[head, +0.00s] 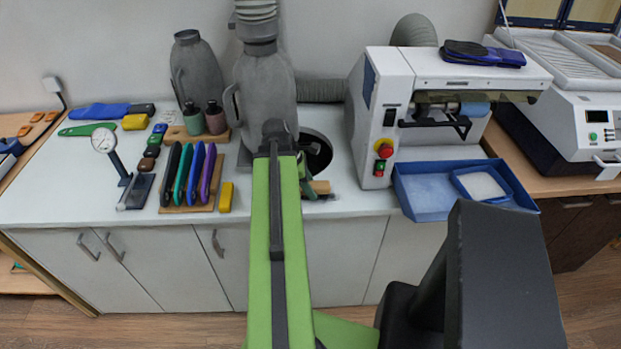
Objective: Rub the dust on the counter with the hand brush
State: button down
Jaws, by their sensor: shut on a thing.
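My green arm reaches forward over the white counter (345,203). My gripper (312,190) is at the counter's front part, mostly hidden behind the arm. It is shut on a tan, wood-coloured piece, the hand brush (321,187), of which only a short part shows to the right of the arm. Its bristles are hidden, and I cannot tell whether it touches the counter. I cannot make out any dust on the visible counter; the patch behind my arm is hidden.
A round dark opening (318,150) lies just behind the gripper, beside a grey machine (266,88). A white machine (374,110) and blue tray (424,205) stand right. Left are a rack of coloured-handled tools (193,175), a yellow block (226,197) and a dial gauge (104,140).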

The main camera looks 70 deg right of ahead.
aim_at(324, 184)
jog(key=shift+s+d+f, duration=0.1)
jog(key=shift+s+d, duration=0.15)
jog(key=shift+s, duration=0.5)
jog(key=shift+w+d, duration=0.5)
jog(key=shift+d, duration=0.75)
jog(key=shift+w+d, duration=0.45)
jog(key=shift+d, duration=0.8)
jog(key=shift+w+d, duration=0.5)
jog(key=shift+d, duration=0.75)
jog(key=shift+s+d, duration=0.35)
jog(key=shift+s, duration=0.35)
jog(key=shift+s+a, duration=0.25)
jog(key=shift+a, duration=0.4)
jog(key=shift+s+a, duration=0.25)
jog(key=shift+a, duration=0.4)
jog(key=shift+s+a, duration=0.25)
jog(key=shift+a, duration=0.4)
jog(key=shift+s+a, duration=0.25)
jog(key=shift+a, duration=0.4)
jog(key=shift+s+a, duration=0.25)
jog(key=shift+a, duration=0.4)
jog(key=shift+s+a, duration=0.25)
jog(key=shift+a, duration=0.4)
jog(key=shift+s+d, duration=0.1)
